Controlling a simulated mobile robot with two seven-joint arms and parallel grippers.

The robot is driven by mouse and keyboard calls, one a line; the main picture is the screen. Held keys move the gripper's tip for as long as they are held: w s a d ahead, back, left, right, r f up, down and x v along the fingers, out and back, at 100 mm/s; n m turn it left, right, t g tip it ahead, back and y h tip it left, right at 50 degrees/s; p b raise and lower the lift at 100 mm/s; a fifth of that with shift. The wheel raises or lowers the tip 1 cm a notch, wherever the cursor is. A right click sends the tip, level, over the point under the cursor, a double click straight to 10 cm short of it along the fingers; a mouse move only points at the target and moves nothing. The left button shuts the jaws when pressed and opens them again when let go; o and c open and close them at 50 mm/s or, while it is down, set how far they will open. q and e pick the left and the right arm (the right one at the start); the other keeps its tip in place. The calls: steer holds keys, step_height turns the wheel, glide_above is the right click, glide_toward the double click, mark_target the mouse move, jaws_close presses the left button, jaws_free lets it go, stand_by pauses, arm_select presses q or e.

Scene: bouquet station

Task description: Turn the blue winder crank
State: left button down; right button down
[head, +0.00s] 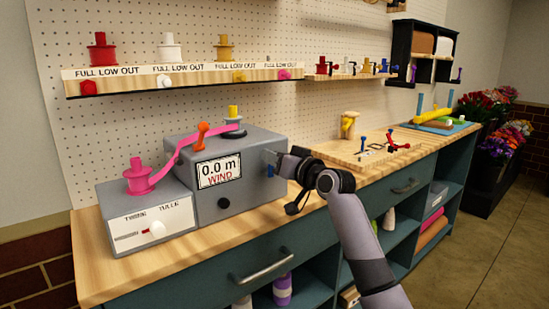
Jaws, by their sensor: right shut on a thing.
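The grey winder box (237,188) stands on the wooden counter. Its display (218,171) reads "0.0 m" and "WIND". A small blue piece of the crank (270,171) shows at the right side of the box. My right gripper (270,157) reaches it from the right and is shut on the crank; its fingers hide most of it. A pink ribbon (176,158) runs from a pink spool (139,178) past an orange post (201,137) to the black disc with a yellow knob (233,128) on top. My left gripper is not in view.
A lower grey box (146,216) with a white slider knob stands left of the winder. A shelf (180,79) with spools and "FULL LOW OUT" labels hangs above. A wooden board (372,152) with small tools lies to the right. The counter front has handles.

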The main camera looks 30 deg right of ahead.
steer(key=shift+d+m+p, duration=0.2)
steer(key=shift+m+p, duration=0.5)
steer(key=shift+p, duration=0.1)
steer(key=d+f+m+p, duration=0.1)
steer(key=f+m+p, duration=0.1)
steer(key=m, duration=0.5)
steer(key=d+f+m+p, duration=0.1)
steer(key=f+m+p, duration=0.1)
steer(key=m+p, duration=0.2)
steer(key=d+f+m+p, duration=0.1)
steer(key=f+m+p, duration=0.1)
steer(key=m, duration=0.8)
steer(key=shift+w+d+p, duration=0.2)
steer(key=shift+d+p, duration=0.15)
steer(key=shift+p, duration=0.3)
steer(key=c, duration=1)
jaws_free()
steer(key=shift+o, duration=0.3)
steer(key=shift+f, duration=0.15)
